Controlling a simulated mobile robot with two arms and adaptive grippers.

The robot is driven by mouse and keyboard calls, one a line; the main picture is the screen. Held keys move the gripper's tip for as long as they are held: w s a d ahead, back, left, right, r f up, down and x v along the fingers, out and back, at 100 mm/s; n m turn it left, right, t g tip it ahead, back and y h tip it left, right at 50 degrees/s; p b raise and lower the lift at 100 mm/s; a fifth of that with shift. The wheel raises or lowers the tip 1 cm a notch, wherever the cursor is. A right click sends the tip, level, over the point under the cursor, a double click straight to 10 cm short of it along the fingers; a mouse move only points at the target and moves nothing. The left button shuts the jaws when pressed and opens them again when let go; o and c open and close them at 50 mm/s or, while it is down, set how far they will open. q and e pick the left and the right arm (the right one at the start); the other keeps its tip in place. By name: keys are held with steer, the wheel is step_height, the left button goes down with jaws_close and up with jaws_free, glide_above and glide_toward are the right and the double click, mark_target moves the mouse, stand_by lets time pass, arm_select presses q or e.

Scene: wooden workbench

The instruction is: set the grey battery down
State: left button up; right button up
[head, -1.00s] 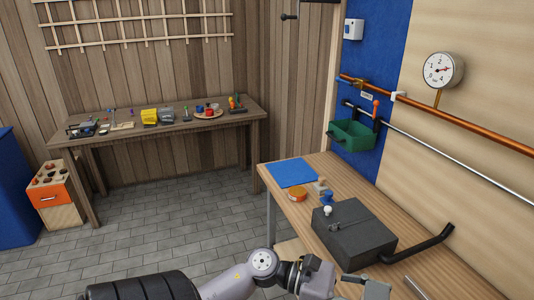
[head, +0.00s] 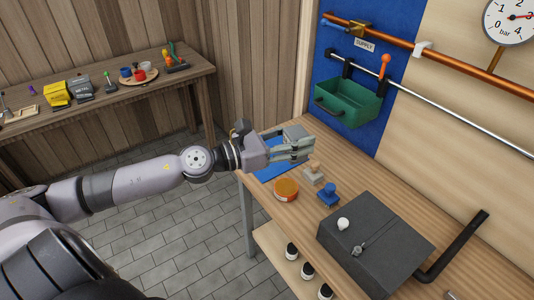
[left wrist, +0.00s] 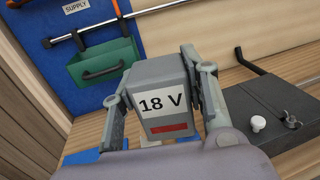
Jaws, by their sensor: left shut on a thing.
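The grey battery (head: 295,134), a block with an "18 V" label and a red bar, is between the fingers of my left gripper (head: 292,150). In the left wrist view the battery (left wrist: 162,98) has a finger on each side and looks upright or slightly tilted. My left gripper is shut on it over the far left end of the workbench (head: 330,155), by the blue mat (head: 268,172). The gripper and battery hide part of the mat. The battery seems to be above the surface; the gap is hard to judge. My right gripper is out of view.
An orange round tin (head: 286,189), a wooden-handled stamp (head: 313,173) and a blue one (head: 328,194) stand close by. A dark grey box (head: 372,245) with a black handle fills the near bench. A green bin (head: 347,101) hangs from a rail behind.

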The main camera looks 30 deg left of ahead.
arm_select(q)
steer(key=w+a+n+t+y+b, duration=0.1)
steer(key=w+a+n+y, duration=0.6)
steer(key=a, duration=0.4)
steer(key=w+a+n+t+y+b, duration=0.15)
steer(key=w+a+n+y, duration=0.35)
steer(key=a+y, duration=0.55)
steer(key=shift+m+g, duration=0.3)
steer(key=shift+g, duration=0.05)
steer(key=shift+w+a+f+b, duration=0.2)
steer(key=shift+f+b, duration=0.7)
steer(key=shift+f, duration=2.5)
steer(key=shift+w+a+f+b, duration=0.1)
steer(key=shift+a+f+b, duration=0.5)
steer(key=shift+f, duration=2.85)
steer(key=shift+w+d+f+b, duration=0.15)
steer(key=shift+f+b, duration=1)
steer(key=shift+f, duration=2.25)
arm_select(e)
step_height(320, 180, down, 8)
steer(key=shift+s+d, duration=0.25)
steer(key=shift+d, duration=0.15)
arm_select(q)
steer(key=shift+a, duration=0.1)
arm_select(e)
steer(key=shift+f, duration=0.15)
